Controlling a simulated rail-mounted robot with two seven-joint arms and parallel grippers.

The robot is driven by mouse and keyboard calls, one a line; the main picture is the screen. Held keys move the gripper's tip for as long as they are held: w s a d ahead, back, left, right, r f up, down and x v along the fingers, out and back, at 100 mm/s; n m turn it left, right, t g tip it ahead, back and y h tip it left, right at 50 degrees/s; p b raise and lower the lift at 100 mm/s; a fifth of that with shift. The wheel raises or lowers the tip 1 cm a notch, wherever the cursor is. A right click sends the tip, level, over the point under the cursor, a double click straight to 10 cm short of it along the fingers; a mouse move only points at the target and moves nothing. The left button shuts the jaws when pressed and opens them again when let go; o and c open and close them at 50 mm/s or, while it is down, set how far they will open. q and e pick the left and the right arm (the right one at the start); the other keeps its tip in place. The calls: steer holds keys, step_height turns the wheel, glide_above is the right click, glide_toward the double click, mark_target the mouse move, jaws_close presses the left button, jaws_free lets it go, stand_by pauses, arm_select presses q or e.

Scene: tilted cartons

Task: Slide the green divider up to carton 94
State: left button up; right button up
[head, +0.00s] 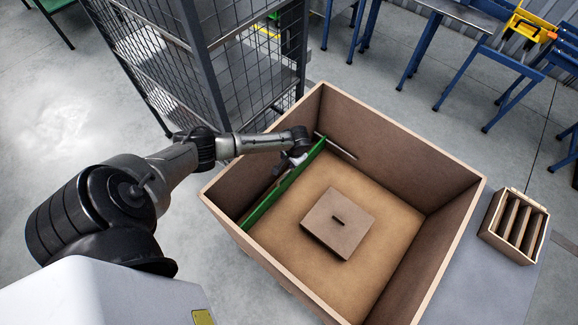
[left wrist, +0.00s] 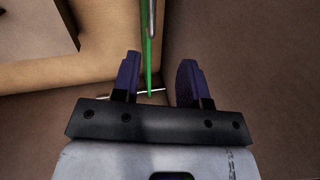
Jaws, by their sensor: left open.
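The green divider (head: 287,184) stands upright inside a big open brown box, near its left wall. One carton (head: 339,222), a brown block with a dark slot on top, sits on the box floor to the right of the divider, apart from it. No number can be read on it. My left gripper (head: 293,161) is at the far part of the divider. In the left wrist view its two fingers (left wrist: 158,82) are open, with the thin green edge of the divider (left wrist: 148,68) showing between them. My right gripper is in neither view.
The big box's walls (head: 448,236) surround the divider and carton. A pale rod (head: 337,146) runs along the far wall. A small slotted wooden crate (head: 513,226) stands outside at right. A wire cage (head: 215,60) stands behind my left arm.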

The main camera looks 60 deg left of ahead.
mark_target(285, 175)
arm_select(q)
steer(key=shift+n, duration=0.7)
steer(key=b+x, duration=0.2)
steer(key=x, duration=0.2)
steer(key=b+x, duration=0.2)
steer(key=x, duration=0.3)
steer(key=d+b+x, duration=0.1)
steer(key=b+x, duration=0.1)
steer(key=x, duration=0.2)
steer(key=shift+f, duration=0.5)
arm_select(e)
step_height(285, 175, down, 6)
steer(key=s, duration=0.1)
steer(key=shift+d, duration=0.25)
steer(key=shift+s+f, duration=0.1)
arm_select(q)
steer(key=shift+d, duration=0.1)
steer(key=c, duration=0.5)
jaws_close()
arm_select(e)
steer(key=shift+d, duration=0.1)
